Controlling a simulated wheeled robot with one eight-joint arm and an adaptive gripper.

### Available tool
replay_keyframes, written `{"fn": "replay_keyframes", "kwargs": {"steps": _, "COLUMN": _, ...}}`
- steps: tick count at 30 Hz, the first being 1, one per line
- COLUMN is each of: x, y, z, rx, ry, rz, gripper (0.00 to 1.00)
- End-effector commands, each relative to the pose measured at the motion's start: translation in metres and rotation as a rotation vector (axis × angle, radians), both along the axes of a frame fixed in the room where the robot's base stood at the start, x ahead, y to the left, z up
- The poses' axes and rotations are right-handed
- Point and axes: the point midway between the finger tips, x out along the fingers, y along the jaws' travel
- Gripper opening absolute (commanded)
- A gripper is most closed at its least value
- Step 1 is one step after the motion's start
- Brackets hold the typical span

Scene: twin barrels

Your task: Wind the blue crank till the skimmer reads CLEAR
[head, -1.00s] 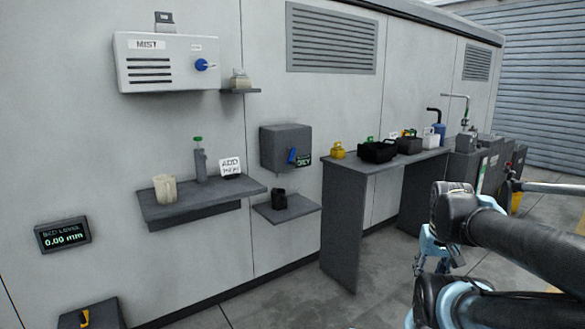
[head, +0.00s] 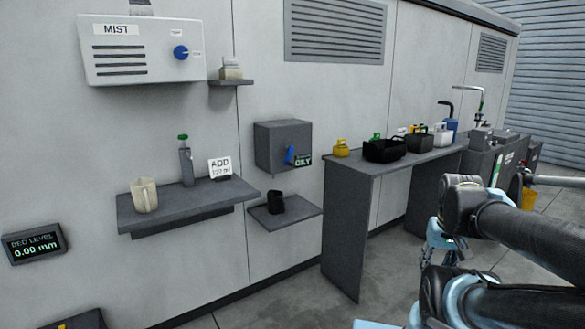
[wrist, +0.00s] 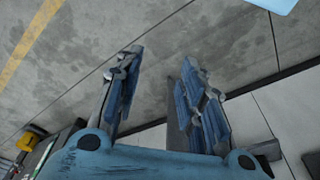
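The skimmer is a dark grey box (head: 283,146) on the wall in the head view. Its small display (head: 304,159) reads OILY in green. A black cup (head: 277,204) stands on the small shelf (head: 285,215) below the box. My gripper (head: 440,243) hangs at the right of the head view, well apart from the crank. In the wrist view my gripper (wrist: 158,95) has its blue fingers spread with nothing between them, over the concrete floor.
A grey bench (head: 345,195) with several containers stands right of the skimmer and juts out from the wall. A wall shelf (head: 190,203) with a jug (head: 144,195) and a green-topped bottle (head: 186,165) is at left. The floor in front (head: 290,290) is clear.

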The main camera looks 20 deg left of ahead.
Motion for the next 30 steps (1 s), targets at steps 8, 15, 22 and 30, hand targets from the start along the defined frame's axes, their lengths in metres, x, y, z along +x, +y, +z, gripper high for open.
{"fn": "replay_keyframes", "kwargs": {"steps": 8, "x": 0.013, "y": 0.020, "z": 0.009, "rx": 0.054, "ry": -0.053, "rz": 0.074, "gripper": 0.36}}
{"fn": "replay_keyframes", "kwargs": {"steps": 15, "x": 0.071, "y": 0.084, "z": 0.029, "rx": 0.208, "ry": -0.198, "rz": 0.280, "gripper": 0.36}}
{"fn": "replay_keyframes", "kwargs": {"steps": 22, "x": 0.123, "y": 0.149, "z": 0.053, "rx": 0.352, "ry": -0.366, "rz": 0.451, "gripper": 0.36}}
{"fn": "replay_keyframes", "kwargs": {"steps": 30, "x": 0.176, "y": 0.220, "z": 0.083, "rx": 0.500, "ry": -0.574, "rz": 0.589, "gripper": 0.36}}
